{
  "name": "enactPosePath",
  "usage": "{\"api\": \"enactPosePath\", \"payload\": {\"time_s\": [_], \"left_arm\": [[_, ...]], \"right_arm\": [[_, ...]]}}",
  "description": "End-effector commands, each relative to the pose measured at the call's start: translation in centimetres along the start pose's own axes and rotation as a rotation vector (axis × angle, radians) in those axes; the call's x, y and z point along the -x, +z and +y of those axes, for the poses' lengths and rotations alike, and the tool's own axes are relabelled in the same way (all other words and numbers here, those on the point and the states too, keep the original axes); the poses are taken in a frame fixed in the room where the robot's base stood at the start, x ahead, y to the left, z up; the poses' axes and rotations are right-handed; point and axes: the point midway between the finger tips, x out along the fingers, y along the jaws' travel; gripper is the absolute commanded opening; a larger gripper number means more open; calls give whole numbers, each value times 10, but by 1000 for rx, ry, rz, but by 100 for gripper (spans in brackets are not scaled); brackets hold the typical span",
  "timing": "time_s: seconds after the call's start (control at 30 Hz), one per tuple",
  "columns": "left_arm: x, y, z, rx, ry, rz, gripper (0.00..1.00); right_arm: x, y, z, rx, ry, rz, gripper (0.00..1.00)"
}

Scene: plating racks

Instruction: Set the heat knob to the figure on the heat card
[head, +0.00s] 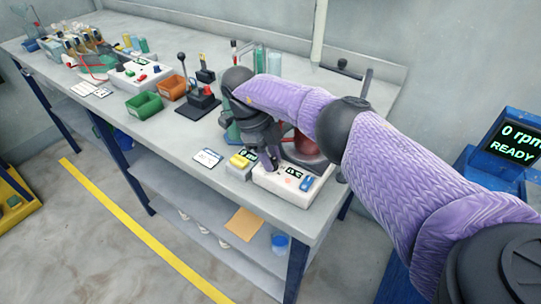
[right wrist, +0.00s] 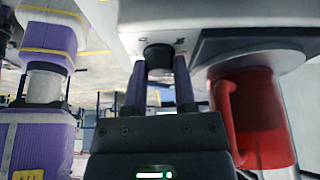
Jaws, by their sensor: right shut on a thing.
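The heat knob (right wrist: 158,57) is a dark round knob on the face of a white unit, seen between my fingers in the right wrist view. The white unit (head: 282,191) stands near the table's front edge in the head view, with a small display and a blue switch. My right gripper (head: 271,163) is at that unit; its two purple fingers (right wrist: 158,85) are shut on the knob. The knob's setting cannot be read. A white card (head: 208,158), perhaps the heat card, lies on the table to the left; its print is too small to read. My left gripper is not in view.
A red vessel (right wrist: 262,115) with a handle sits on the unit's dark plate, close beside my right gripper. A yellow-topped grey device (head: 242,160) stands just left of the unit. Green (head: 144,105) and orange (head: 172,87) bins stand farther left. The table front has some bare room.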

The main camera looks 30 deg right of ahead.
Motion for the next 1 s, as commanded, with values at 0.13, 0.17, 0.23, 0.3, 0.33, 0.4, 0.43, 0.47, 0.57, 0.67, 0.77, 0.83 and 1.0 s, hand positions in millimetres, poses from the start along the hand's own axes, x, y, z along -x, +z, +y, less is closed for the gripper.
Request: {"api": "enactPosePath", "payload": {"time_s": [0.13,0.17,0.23,0.3,0.33,0.4,0.43,0.47,0.57,0.67,0.77,0.83,1.0], "left_arm": [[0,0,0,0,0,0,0],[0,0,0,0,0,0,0],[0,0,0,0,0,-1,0],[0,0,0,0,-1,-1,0],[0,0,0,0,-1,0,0],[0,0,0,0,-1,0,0],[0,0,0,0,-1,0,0],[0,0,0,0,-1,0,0],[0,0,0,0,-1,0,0],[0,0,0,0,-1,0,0],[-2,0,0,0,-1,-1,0],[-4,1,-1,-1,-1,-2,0],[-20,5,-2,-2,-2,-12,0]], "right_arm": [[1,0,0,1,-1,-3,0],[1,0,0,1,-1,-3,0],[1,0,0,1,-1,-3,44],[0,0,0,1,-1,-3,49],[0,0,0,1,-1,-3,49],[0,0,0,1,-1,-2,49],[0,0,0,1,0,-2,49],[0,0,0,1,-1,-2,49],[2,0,0,1,-1,-2,49],[13,1,0,0,-1,-3,49],[35,1,0,0,-2,-5,49],[54,1,0,-1,-3,-6,49],[81,4,0,1,-1,1,49]]}}
